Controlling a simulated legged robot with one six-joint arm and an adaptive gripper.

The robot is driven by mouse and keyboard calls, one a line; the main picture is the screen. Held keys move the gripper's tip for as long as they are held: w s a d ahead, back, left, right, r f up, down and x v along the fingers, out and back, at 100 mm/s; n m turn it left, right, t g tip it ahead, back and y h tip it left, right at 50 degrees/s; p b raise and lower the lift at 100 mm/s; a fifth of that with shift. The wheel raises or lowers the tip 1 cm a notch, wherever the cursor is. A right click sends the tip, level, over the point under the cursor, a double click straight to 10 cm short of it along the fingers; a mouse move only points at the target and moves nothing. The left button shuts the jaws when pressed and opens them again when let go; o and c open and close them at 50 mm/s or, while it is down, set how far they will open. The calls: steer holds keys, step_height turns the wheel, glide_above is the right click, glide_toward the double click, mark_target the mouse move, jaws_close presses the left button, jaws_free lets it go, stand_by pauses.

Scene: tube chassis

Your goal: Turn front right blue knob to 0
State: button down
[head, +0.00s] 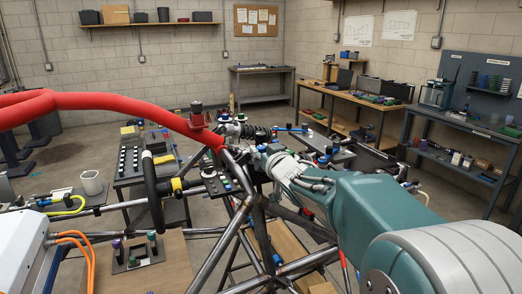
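The tube chassis (240,212) of grey metal tubes stands in the middle of the head view. A small dark panel (213,187) with light caps sits on it, and a small blue part (228,187) shows at its right edge. I cannot tell whether this is the front right blue knob, and no scale or pointer is readable. My teal arm reaches in from the lower right. My gripper (264,150) is small and partly hidden at the arm's far end, above the chassis tubes and right of the panel. Its fingers and any contact are unclear.
A thick red tube (110,101) arches across the left. A black steering wheel (153,193) stands left of the panel. Workbenches (356,117) line the back right; floor is open beyond.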

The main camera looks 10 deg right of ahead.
steer(key=shift+a+m+h, duration=0.1)
steer(key=shift+m+h, duration=0.9)
steer(key=shift+h, duration=0.5)
steer(key=shift+m+h, duration=1.2)
steer(key=shift+h, duration=0.7)
steer(key=shift+m+g+h, duration=0.8)
steer(key=shift+m+h, duration=1)
steer(key=shift+h, duration=0.9)
steer(key=shift+r+m+g+h, duration=0.1)
steer(key=shift+m+g+h, duration=0.2)
steer(key=shift+m+h, duration=0.15)
steer(key=shift+c, duration=2)
jaws_free()
steer(key=shift+h, duration=0.25)
steer(key=v, duration=1.2)
